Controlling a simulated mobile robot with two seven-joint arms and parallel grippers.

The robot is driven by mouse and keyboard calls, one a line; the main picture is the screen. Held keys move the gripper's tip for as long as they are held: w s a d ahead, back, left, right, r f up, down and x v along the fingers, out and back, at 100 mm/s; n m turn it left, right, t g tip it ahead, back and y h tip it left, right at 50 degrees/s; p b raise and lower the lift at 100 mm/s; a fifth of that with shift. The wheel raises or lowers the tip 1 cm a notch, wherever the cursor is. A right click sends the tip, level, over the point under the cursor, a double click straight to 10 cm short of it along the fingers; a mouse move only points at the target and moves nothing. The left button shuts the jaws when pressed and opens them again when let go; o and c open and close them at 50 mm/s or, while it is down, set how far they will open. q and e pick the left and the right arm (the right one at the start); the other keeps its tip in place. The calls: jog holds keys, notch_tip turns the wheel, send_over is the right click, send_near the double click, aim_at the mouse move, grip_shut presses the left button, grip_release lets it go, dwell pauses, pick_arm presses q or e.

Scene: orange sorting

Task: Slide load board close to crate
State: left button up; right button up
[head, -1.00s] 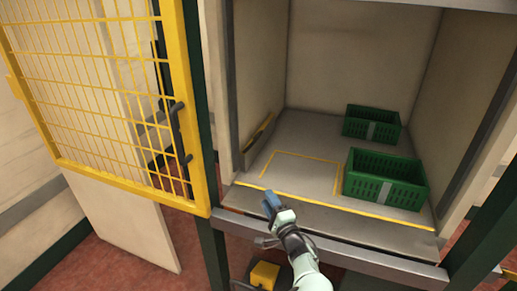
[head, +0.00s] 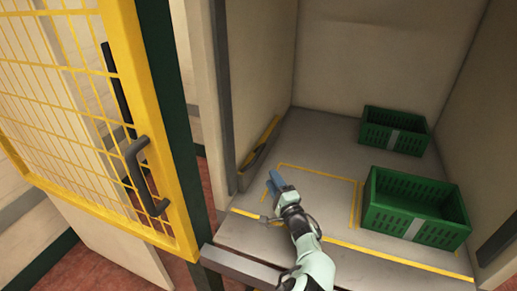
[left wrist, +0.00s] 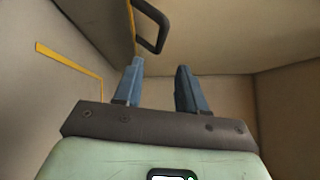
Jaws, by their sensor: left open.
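The load board appears to be the upright panel with a yellow edge and a dark handle (head: 258,155), standing along the left wall of the bay. In the left wrist view its dark handle (left wrist: 153,28) shows ahead of the fingers, beyond their tips. My left gripper (head: 274,184) is open and empty, over the bay floor just right of the board and not touching it. Its two blue fingers (left wrist: 160,68) are apart in the left wrist view. A green crate (head: 415,210) stands at the front right of the bay. My right gripper is out of view.
A second green crate (head: 395,131) stands behind the first. A yellow outline (head: 318,173) marks bare floor between the board and the front crate. A yellow mesh door (head: 165,160) with a dark handle stands open at left. Walls close the bay's sides and back.

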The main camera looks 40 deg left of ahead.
aim_at(258, 153)
pick_arm(q)
jog(key=b+x, duration=0.2)
jog(key=x, duration=1.1)
jog(key=shift+s, duration=0.1)
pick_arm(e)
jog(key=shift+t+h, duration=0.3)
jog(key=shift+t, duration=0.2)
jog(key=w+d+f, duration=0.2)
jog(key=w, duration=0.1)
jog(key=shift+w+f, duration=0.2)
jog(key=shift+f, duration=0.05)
pick_arm(q)
grip_shut()
